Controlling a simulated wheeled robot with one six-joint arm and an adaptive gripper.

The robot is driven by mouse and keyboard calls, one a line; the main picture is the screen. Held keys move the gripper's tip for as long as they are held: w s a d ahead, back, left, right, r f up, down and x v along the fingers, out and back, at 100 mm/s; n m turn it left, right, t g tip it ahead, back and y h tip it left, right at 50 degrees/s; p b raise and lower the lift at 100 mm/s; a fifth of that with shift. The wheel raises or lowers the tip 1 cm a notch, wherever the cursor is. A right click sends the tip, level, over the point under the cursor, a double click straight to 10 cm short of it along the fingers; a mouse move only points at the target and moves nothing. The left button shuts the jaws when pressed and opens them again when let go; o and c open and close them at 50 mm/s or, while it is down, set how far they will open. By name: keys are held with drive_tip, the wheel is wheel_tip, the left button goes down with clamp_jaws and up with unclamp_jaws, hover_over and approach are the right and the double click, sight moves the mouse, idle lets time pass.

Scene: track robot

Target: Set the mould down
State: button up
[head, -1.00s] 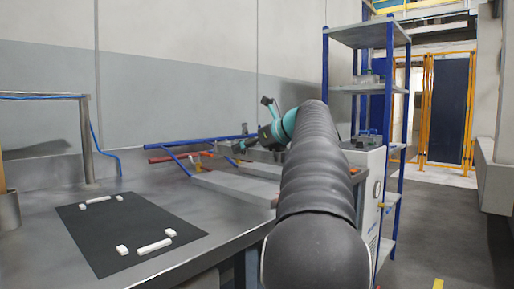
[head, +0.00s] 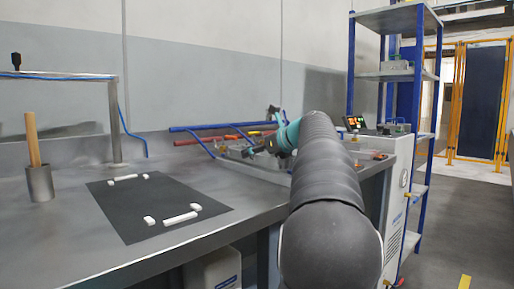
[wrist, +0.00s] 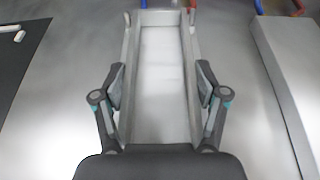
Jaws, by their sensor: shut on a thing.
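The mould is a grey, open-topped long trough (wrist: 187,85) seen from above in the wrist view. My gripper (wrist: 162,88) is shut across its width, with one finger pad against each outer side wall. The mould's near end is hidden behind the gripper body. In the head view my gripper (head: 262,147) is over the far part of the steel bench, and my arm hides much of that area. I cannot tell whether the mould touches the bench top.
A black mat (head: 145,202) with white blocks lies on the bench (head: 70,240) at left. A second grey long piece (wrist: 280,75) lies right of the mould. Blue and red pipes (head: 205,128) run behind. A pot with a wooden handle (head: 40,183) stands far left. Bare bench separates mat and mould.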

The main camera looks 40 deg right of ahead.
idle(0.3)
drive_tip(key=o, duration=1.8)
drive_tip(key=shift+s+r, duration=0.2)
drive_tip(key=shift+s, duration=0.05)
drive_tip(key=p+v, duration=0.1)
drive_tip(key=v, duration=1)
drive_tip(key=shift+s+p, duration=0.25)
drive_tip(key=shift+p, duration=0.1)
